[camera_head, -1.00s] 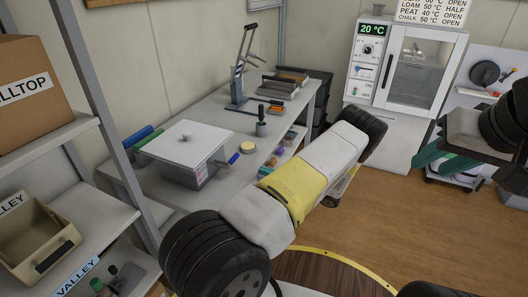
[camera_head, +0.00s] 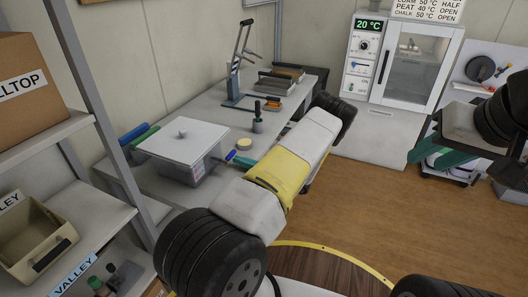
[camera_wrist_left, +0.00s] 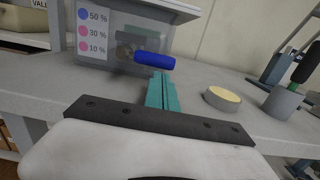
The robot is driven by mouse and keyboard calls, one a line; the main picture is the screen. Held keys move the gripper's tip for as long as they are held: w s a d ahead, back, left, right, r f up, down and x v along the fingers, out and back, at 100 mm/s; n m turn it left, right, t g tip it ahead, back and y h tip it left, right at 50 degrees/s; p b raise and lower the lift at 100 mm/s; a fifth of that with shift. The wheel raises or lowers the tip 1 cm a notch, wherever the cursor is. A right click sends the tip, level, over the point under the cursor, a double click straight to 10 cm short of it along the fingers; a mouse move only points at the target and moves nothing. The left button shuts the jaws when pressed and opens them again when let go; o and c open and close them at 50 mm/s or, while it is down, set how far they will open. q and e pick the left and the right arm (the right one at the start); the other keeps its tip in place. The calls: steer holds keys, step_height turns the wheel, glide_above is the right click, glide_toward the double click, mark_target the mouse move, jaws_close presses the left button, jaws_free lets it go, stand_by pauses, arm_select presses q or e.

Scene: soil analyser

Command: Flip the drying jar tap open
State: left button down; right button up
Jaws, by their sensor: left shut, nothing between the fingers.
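The drying jar is a clear box with a white lid (camera_head: 182,137). In the left wrist view its wall (camera_wrist_left: 110,20) carries a label with 50 %, 30 % and 10 % dots. Its tap has a blue handle (camera_wrist_left: 154,61) that points sideways, to the right; it also shows in the head view (camera_head: 230,155). My left gripper (camera_wrist_left: 161,76) has teal fingers, shut and empty. Their tips are just below the blue handle in the wrist view; I cannot tell if they touch it.
A lever press (camera_head: 236,75) is farther back. A shelf post (camera_head: 100,110) rises left of the jar.

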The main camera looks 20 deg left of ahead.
arm_select(q)
steer(key=shift+a, duration=0.3)
steer(key=shift+w+r+n, duration=0.15)
steer(key=shift+r+n, duration=0.15)
steer(key=shift+n, duration=0.2)
steer(key=shift+w+r+n, duration=0.15)
steer(key=shift+r+n, duration=0.45)
steer(key=shift+n, duration=0.5)
step_height(320, 180, up, 3)
steer(key=n, duration=0.4)
steer(key=shift+f+n, duration=0.15)
steer(key=shift+n, duration=0.25)
steer(key=r+n, duration=0.1)
steer(key=n, duration=0.1)
steer(key=s+r+n, duration=0.1)
steer(key=n, duration=0.1)
steer(key=shift+s+r+n+g, duration=0.1)
steer(key=shift+s+n+g, duration=0.1)
steer(key=shift+n+g, duration=0.1)
steer(key=s+n, duration=0.1)
steer(key=r+n, duration=0.1)
steer(key=n, duration=0.1)
steer(key=shift+s+a+r, duration=0.1)
steer(key=shift+s+r, duration=0.15)
steer(key=shift+s, duration=0.3)
